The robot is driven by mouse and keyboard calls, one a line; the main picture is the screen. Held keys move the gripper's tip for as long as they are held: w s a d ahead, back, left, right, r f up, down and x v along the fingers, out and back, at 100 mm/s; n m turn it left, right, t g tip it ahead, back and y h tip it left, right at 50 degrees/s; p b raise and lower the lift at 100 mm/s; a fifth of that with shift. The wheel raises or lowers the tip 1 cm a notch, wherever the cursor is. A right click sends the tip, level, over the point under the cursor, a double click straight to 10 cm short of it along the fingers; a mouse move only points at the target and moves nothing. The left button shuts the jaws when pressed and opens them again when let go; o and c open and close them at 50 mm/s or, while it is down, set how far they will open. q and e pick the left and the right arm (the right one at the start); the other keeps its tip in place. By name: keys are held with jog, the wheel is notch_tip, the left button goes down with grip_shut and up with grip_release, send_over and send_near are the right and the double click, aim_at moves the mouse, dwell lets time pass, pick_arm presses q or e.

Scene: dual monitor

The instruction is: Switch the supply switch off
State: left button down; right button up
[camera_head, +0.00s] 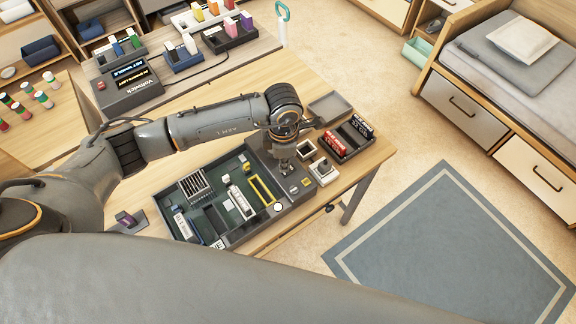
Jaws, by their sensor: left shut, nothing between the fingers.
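The supply is a dark box marked "Voltwick" (128,88) at the back left of the desk, with two lit displays (130,68) on its face. A small red part (101,86) sits at its left end; I cannot tell whether it is the supply switch or which way it is set. My left gripper (284,164) is shut and empty. It points down over the right end of an open dark case (236,240) of electronic parts, well away from the supply. My right gripper is not in view.
Small trays (330,107) and a rack with red and dark blocks (347,140) stand right of my left gripper. Coloured items in holders (183,58) line the desk's back. A cable runs beside the supply. Bare wood lies between supply and case. My forearm crosses the desk.

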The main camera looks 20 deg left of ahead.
pick_arm(q)
jog(key=shift+r+p, duration=1.25)
jog(key=shift+r, duration=1.25)
jog(key=shift+s+f, duration=0.1)
